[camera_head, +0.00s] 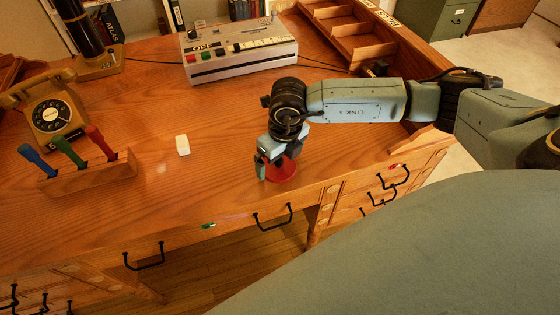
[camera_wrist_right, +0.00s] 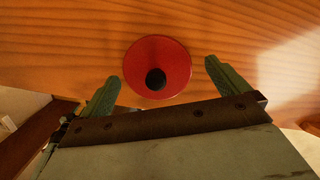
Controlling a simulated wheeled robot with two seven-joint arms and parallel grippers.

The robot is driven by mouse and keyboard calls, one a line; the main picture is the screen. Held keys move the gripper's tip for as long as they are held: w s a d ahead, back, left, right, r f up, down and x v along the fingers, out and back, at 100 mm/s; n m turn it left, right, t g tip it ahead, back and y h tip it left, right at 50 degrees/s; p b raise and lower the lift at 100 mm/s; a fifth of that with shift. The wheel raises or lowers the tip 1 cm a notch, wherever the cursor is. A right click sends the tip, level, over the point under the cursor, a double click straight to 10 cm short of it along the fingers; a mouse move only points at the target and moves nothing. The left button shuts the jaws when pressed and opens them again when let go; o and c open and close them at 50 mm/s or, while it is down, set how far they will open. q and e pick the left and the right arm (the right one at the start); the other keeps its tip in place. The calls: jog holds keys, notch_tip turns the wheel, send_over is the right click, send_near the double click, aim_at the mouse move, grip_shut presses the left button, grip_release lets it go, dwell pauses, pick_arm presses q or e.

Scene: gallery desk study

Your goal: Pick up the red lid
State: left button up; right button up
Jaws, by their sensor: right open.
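The red lid (camera_head: 283,170) lies on the wooden desk near its front edge, partly hidden behind my right gripper in the head view. In the right wrist view the lid (camera_wrist_right: 172,62) is a round red disc with a dark knob in the middle. My right gripper (camera_head: 268,172) points down over the lid. In the right wrist view its two green fingers (camera_wrist_right: 160,80) are spread wide, one on each side of the lid, with gaps between them and its rim. The gripper is open and empty. My left gripper is in neither view.
The desk (camera_head: 220,120) has clear wood around the lid. A white block (camera_head: 182,145) lies to the left. A wooden holder (camera_head: 90,172) with coloured handles, a rotary telephone (camera_head: 52,112) and a grey button box (camera_head: 238,56) stand farther off. A wooden tray (camera_head: 350,35) is at the back right.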

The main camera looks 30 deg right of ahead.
jog(key=shift+d+f, duration=0.1)
jog(key=shift+f, duration=0.25)
jog(key=shift+c, duration=0.3)
jog(key=c, duration=0.8)
jog(key=shift+c, duration=0.2)
